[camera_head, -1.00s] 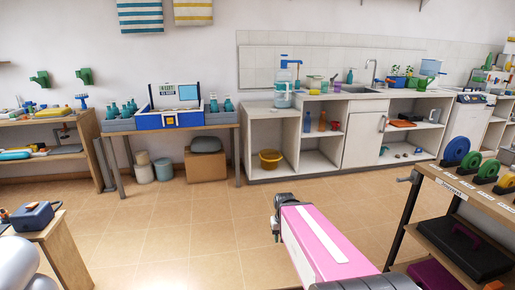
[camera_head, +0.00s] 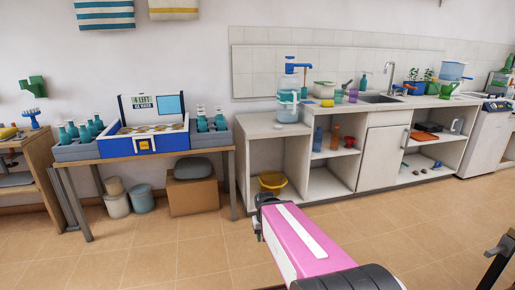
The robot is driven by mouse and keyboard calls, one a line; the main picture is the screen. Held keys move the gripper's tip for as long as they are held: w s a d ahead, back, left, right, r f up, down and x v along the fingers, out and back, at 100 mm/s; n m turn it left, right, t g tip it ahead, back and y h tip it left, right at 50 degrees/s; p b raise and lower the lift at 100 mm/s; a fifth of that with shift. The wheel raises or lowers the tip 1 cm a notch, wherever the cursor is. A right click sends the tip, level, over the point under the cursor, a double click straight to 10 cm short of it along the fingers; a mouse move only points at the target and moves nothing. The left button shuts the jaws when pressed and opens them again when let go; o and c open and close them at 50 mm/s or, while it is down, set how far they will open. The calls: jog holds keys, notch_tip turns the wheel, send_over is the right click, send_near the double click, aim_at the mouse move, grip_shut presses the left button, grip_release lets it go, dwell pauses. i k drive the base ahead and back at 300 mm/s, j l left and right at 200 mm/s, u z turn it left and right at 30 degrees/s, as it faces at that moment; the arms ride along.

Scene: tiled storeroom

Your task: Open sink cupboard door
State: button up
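The sink cupboard door (camera_head: 383,158) is a pale grey panel under the sink (camera_head: 381,99), between open shelf bays. It looks closed, flush with the cabinet front. My gripper (camera_head: 258,219) is at the end of my pink and white arm, low in the middle of the view. It is in front of the counter's left end, left of the door and apart from it. Its fingers are small and dark, and I cannot tell whether they are open or shut.
Tiled floor (camera_head: 395,225) is clear between me and the counter. A yellow bowl (camera_head: 272,181) sits in the left lower bay. A table with a blue box (camera_head: 146,139) stands left, with a cardboard box (camera_head: 192,194) beneath. A dark rack part (camera_head: 497,262) shows at lower right.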

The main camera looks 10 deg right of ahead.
aim_at(385, 147)
jog(key=i+l+z, duration=0.1)
jog(key=i+z, duration=0.85)
jog(key=i+j+z, duration=0.2)
jog(key=i+z, duration=0.25)
jog(key=i+l+z, duration=0.15)
jog(key=i+z, duration=0.65)
jog(key=i, duration=0.25)
jog(key=i+l+u, duration=0.1)
jog(key=i+u, duration=0.15)
jog(key=i, duration=0.35)
jog(key=i+l+u, duration=0.25)
jog(key=i, duration=0.4)
